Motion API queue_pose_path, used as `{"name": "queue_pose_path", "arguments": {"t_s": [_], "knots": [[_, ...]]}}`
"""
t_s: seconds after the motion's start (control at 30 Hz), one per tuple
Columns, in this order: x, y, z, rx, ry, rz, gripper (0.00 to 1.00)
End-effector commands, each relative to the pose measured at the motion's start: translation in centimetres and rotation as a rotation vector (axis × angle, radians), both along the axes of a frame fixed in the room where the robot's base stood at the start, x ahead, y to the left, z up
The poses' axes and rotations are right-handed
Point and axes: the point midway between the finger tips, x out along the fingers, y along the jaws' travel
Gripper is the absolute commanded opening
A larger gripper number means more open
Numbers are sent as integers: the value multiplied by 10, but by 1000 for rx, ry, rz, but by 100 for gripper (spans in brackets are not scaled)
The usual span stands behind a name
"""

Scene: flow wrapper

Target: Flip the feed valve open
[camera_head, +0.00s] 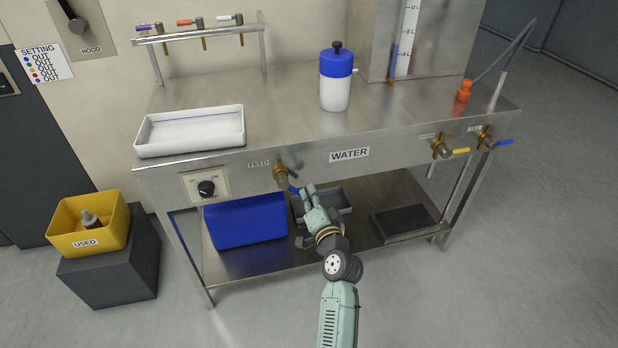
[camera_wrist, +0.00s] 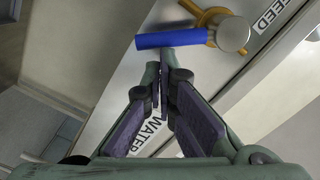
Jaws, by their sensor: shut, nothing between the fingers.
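The feed valve (camera_head: 281,174) is a brass valve on the front edge of the steel bench, beside the FEED label (camera_head: 259,164). Its blue lever (camera_head: 293,189) points down and to the right in the head view. In the wrist view the blue lever (camera_wrist: 168,40) lies crosswise just past my fingertips, with the valve's brass body (camera_wrist: 208,17) and round metal cap to its right. My gripper (camera_head: 305,192) is shut and empty, its tips close beside the lever. In the wrist view my gripper (camera_wrist: 160,78) shows a small gap below the lever; I cannot tell whether they touch.
Two more valves, with a yellow lever (camera_head: 460,151) and a blue lever (camera_head: 504,142), sit on the bench front at right. A dial (camera_head: 207,188) is left of the feed valve. Below, a blue bin (camera_head: 246,222) and a grey tray (camera_head: 336,202) stand on the lower shelf.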

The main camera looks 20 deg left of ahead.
Motion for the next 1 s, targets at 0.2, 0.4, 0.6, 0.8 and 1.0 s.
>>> {"name": "queue_pose_path", "arguments": {"t_s": [0.2,0.4,0.6,0.8,1.0], "knots": [[-5,8,-14,169,118,1,0],[-10,15,-23,311,214,3,0],[-14,21,-28,421,287,3,0],[-17,25,-31,424,287,2,0],[-18,27,-33,423,288,2,0]]}}
